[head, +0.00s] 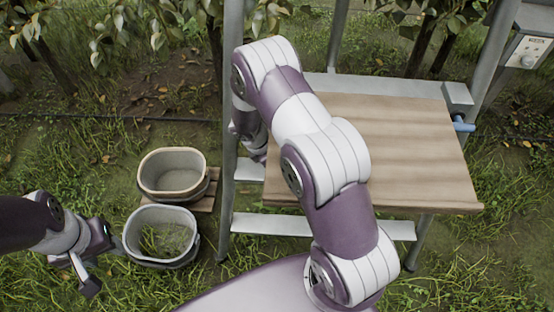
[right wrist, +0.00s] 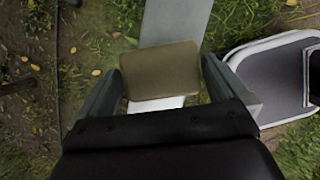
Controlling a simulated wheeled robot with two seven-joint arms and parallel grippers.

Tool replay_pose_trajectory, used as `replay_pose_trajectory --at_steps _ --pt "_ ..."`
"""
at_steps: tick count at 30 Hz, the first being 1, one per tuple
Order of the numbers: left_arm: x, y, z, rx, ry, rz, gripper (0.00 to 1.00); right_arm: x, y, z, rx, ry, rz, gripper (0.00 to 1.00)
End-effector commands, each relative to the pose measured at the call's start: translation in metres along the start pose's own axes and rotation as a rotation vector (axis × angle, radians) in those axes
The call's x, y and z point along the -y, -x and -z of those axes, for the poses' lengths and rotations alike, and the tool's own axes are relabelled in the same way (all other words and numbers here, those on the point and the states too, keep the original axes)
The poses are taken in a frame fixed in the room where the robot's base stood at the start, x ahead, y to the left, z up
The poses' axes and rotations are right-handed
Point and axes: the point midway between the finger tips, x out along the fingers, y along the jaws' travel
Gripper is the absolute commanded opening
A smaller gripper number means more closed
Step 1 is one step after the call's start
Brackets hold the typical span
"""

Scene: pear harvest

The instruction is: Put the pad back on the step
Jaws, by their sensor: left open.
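The tan pad (right wrist: 162,68) lies across a narrow pale step (right wrist: 176,22) in the right wrist view. I cannot tell whether it rests on the step or sits above it. My right gripper (right wrist: 162,72) has its fingers wide apart, one on each side of the pad, with slight gaps showing. In the head view my right gripper is largely hidden by the ladder rail and my arm, and the pad does not show. A pale step (head: 250,170) shows there beside the arm. My left gripper (head: 92,268) is open and empty over the grass at lower left.
A wide wooden board (head: 410,140) lies on the metal frame to the right of my arm. A ladder rail (head: 229,120) stands upright at left of it. Two buckets, one behind (head: 145,170) and one in front (head: 130,240), stand left of the ladder. Grass surrounds them.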

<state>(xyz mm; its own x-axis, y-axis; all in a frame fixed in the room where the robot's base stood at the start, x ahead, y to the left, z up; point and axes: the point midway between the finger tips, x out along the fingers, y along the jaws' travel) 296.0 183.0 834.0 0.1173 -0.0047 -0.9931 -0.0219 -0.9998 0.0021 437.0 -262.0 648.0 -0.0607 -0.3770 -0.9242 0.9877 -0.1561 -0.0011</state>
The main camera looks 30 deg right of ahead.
Motion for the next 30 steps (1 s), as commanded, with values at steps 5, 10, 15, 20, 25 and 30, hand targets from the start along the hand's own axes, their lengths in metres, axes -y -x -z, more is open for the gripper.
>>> replay_pose_trajectory --at_steps 5,10,15,20,25,30 --pt "0.0 0.005 0.001 0.0 0.0 0.0 0.49 -0.001 0.012 -0.002 0.0 0.0 -0.002 1.0" --pt "0.0 0.014 0.002 0.0 0.0 0.0 0.49 -0.001 0.05 -0.002 0.001 0.0 -0.004 1.0" --pt "0.0 0.018 0.002 0.0 0.0 0.0 0.49 0.0 0.074 -0.002 0.001 0.001 -0.001 1.0" --pt "0.0 0.018 0.002 0.0 0.0 0.0 0.49 0.0 0.079 -0.001 0.001 0.0 0.0 1.0" --pt "0.0 0.018 0.002 0.0 0.0 0.0 0.49 0.0 0.078 -0.001 0.001 0.0 0.0 1.0" --pt "0.0 0.018 0.002 0.0 0.0 0.0 0.49 0.0 0.078 -0.001 0.001 0.0 0.0 1.0"
